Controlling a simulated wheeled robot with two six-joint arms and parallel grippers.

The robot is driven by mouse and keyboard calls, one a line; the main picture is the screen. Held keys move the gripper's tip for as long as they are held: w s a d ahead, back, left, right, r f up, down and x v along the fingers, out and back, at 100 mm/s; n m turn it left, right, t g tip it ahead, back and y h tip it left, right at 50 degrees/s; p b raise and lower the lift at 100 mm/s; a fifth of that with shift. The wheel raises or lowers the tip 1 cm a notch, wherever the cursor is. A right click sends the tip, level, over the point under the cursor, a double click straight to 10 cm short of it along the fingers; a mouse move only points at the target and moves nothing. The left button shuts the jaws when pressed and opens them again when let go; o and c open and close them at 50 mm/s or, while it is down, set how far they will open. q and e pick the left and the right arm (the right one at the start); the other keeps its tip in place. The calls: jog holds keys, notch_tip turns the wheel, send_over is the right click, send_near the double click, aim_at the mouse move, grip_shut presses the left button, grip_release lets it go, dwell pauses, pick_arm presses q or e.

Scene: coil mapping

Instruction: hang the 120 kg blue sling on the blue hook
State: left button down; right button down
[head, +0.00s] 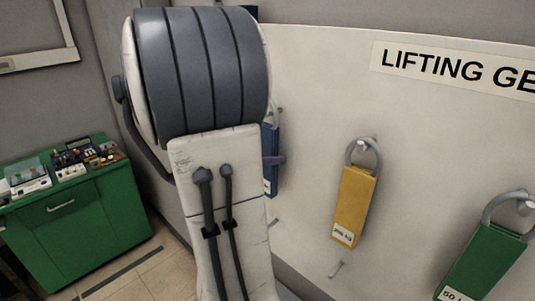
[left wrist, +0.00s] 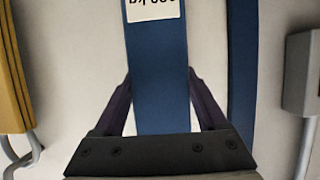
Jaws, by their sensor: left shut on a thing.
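A blue sling (head: 270,150) shows in the head view as a narrow strip past the right edge of my large arm link, in front of the pale board. Its upper ring shows only in part, and whether it rests on a hook is hidden. My left gripper (head: 275,160) shows as a purple finger across the sling. In the left wrist view, the blue sling (left wrist: 159,65) runs between the two purple fingers of my left gripper (left wrist: 160,78), which is shut on it. Its white label is upside down and partly cut off. The blue hook cannot be made out.
A yellow sling (head: 351,205) and a green sling (head: 483,262) hang by rings on the board (head: 320,100). A bare peg (head: 336,269) sticks out below the yellow one. A second blue strip (left wrist: 243,70) runs beside the held sling. A green cabinet (head: 85,225) stands left.

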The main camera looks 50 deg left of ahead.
pick_arm(q)
jog(key=shift+s+d+p, duration=0.15)
jog(key=shift+s+p, duration=0.55)
jog(key=shift+s, duration=0.85)
jog(key=shift+s, duration=0.1)
jog(key=shift+s+d+r+p, duration=0.1)
jog(key=shift+s+p, duration=0.35)
jog(key=shift+s, duration=0.15)
